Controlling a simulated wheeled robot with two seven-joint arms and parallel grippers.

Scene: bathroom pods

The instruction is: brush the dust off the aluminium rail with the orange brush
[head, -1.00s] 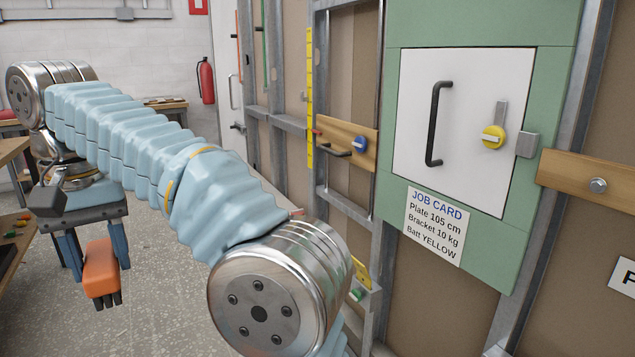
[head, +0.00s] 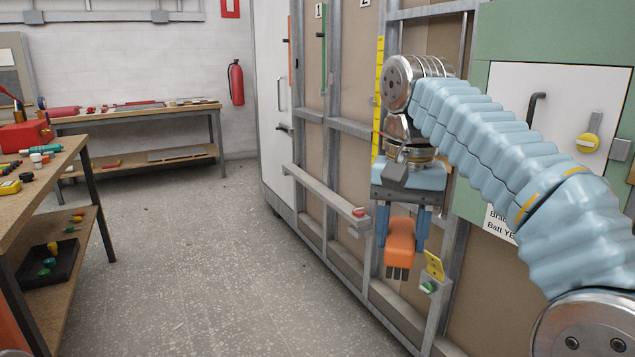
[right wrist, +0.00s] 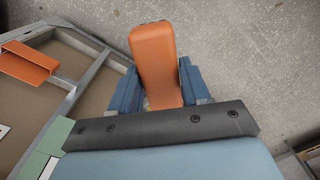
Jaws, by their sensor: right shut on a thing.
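The orange brush (head: 399,243) hangs with its dark bristles down, held in my right gripper (head: 402,228). The gripper's blue fingers are shut on the brush's block from both sides. In the right wrist view the orange brush (right wrist: 154,60) sits between the fingers of the right gripper (right wrist: 158,85). A grey metal rail (head: 322,195), which looks like the aluminium rail, juts out along the wall frame, left of the brush in the head view. I cannot make out dust on it. The brush appears apart from the rail. My left gripper is not in view.
A yellow plate (head: 434,265) and a green piece sit on a low frame bracket close right of the brush. The stud wall runs along the right. Workbenches (head: 140,110) stand at the left and back. The floor (head: 200,260) between is clear.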

